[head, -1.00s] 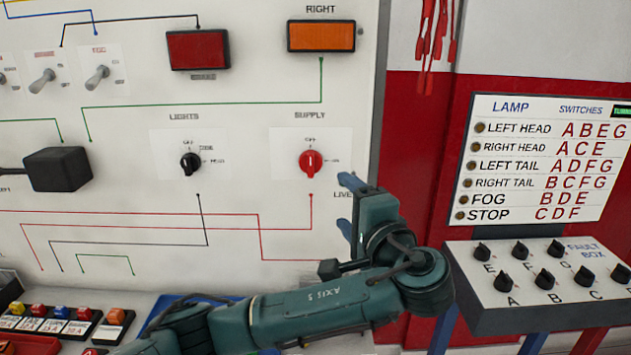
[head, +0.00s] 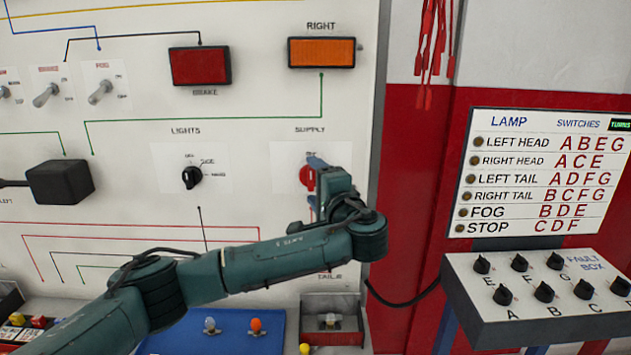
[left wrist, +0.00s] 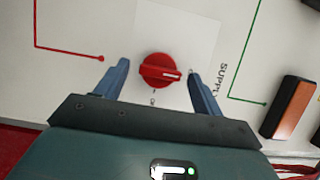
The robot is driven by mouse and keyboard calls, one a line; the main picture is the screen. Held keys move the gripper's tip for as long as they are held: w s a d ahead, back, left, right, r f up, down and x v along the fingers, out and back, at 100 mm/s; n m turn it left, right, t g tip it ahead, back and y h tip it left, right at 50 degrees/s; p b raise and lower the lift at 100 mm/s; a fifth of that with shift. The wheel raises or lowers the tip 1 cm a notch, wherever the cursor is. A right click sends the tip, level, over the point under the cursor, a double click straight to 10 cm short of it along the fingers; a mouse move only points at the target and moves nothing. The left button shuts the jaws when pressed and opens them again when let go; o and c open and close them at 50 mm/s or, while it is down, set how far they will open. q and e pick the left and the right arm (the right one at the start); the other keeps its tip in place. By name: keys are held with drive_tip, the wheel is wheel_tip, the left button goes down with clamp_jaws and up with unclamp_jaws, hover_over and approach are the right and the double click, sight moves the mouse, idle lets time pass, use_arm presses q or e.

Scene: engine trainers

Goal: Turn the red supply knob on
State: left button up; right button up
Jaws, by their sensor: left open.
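The red supply knob (head: 307,179) is on the white panel under the word SUPPLY, partly hidden by my left gripper in the head view. My left gripper (head: 314,184) is in front of it. In the left wrist view the red knob (left wrist: 160,71) lies between the two blue fingers of my left gripper (left wrist: 158,74), which are open with a gap on each side. The knob's white pointer line points to the right in that view. I cannot tell from these views whether the fingertips reach around the knob. My right gripper is not in view.
The black lights knob (head: 192,177) is left of the supply knob. An orange lamp (head: 321,52) and a red brake lamp (head: 199,66) are above. The fault box (head: 540,290) with several black knobs stands at the right. A blue tray (head: 228,331) lies below.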

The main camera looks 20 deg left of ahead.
use_arm(q)
drive_tip(key=shift+w+a, duration=0.1)
drive_tip(key=shift+c, duration=0.2)
drive_tip(key=c, duration=0.9)
drive_tip(key=shift+c, duration=0.2)
